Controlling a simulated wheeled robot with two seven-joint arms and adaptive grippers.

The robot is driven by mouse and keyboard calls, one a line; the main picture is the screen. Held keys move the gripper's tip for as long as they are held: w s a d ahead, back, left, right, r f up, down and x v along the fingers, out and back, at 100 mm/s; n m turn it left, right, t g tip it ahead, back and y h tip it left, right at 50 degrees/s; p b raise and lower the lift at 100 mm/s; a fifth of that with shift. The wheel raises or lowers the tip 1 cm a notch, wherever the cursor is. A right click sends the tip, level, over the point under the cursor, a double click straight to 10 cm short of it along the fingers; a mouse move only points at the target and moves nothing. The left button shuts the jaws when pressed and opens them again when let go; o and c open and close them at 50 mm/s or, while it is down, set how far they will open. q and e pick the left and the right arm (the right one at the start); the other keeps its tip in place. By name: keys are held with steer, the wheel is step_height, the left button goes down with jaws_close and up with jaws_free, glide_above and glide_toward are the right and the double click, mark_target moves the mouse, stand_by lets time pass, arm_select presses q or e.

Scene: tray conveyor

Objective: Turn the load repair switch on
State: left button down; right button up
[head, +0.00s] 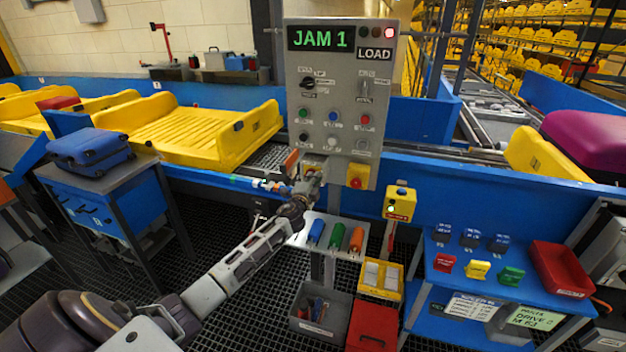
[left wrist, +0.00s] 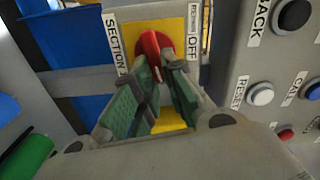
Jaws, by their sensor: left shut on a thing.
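The repair switch (left wrist: 152,45) has a red handle on a yellow plate in the left wrist view. White labels beside it read "SECTION 1" and "REPAIR OFF". My left gripper (left wrist: 163,62) is shut on the red handle, one green-grey finger on each side. The fingers cover part of the handle. In the head view my left gripper (head: 312,178) reaches the lower left of the grey control panel (head: 347,75) and largely hides the switch there. The panel carries a "LOAD" label and a green "JAM 1" display (head: 320,38). My right gripper is not in view.
A red stop button (head: 355,183) on yellow sits right of my gripper. A white reset button (left wrist: 262,94) and other buttons are close by. Below is a shelf with blue, green and orange cylinders (head: 336,236). A yellow tray (head: 190,128) lies on the conveyor behind.

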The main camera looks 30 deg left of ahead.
arm_select(q)
steer(key=shift+f+m, duration=0.25)
steer(key=shift+m, duration=0.95)
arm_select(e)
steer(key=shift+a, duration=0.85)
arm_select(q)
steer(key=shift+d, duration=0.1)
steer(key=c, duration=1.6)
jaws_free()
steer(key=shift+o, duration=0.6)
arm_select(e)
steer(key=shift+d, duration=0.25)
arm_select(q)
steer(key=shift+s, duration=0.2)
